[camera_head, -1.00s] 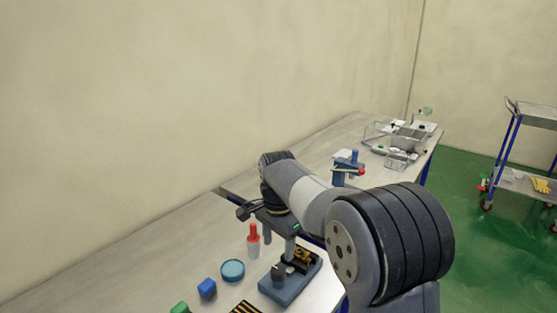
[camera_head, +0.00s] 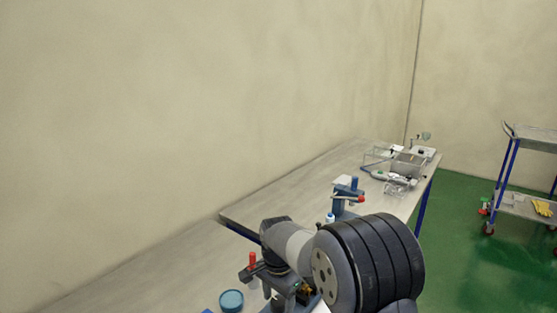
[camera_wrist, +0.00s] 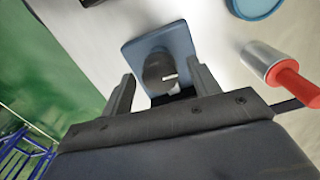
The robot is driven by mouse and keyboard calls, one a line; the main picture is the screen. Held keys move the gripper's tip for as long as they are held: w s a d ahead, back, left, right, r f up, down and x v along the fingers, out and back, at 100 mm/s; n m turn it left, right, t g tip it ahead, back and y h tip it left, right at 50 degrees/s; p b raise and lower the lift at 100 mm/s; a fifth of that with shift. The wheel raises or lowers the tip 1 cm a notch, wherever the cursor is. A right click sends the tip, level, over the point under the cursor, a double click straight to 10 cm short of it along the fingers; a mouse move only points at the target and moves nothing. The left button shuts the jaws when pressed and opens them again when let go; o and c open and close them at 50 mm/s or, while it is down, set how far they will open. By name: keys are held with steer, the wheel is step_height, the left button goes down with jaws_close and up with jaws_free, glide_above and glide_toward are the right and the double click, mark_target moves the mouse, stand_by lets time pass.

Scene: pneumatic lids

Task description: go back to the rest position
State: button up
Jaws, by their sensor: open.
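My gripper (camera_wrist: 162,84) is open in the wrist view, with its two fingers apart and nothing held between them. Beyond the fingers is a blue base plate (camera_wrist: 168,42) with a dark round part (camera_wrist: 160,72) on it. I cannot tell the exact gap between the fingers and that part. In the head view my gripper sits low in the picture over the near bench, partly hidden by my own arm.
A round blue dish or lid (camera_head: 231,300) is left of my gripper. A farther bench holds a blue stand with a red knob (camera_head: 347,196) and a grey apparatus (camera_head: 408,165). A trolley (camera_head: 530,137) stands at the right. Green floor (camera_head: 460,240) is open between.

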step_height(320, 180, up, 11)
steer(key=b, duration=0.1)
step_height(320, 180, down, 11)
steer(key=shift+f+p, duration=0.1)
steer(key=shift+p, duration=0.45)
steer(key=n, duration=2.3)
steer(key=shift+n, duration=0.4)
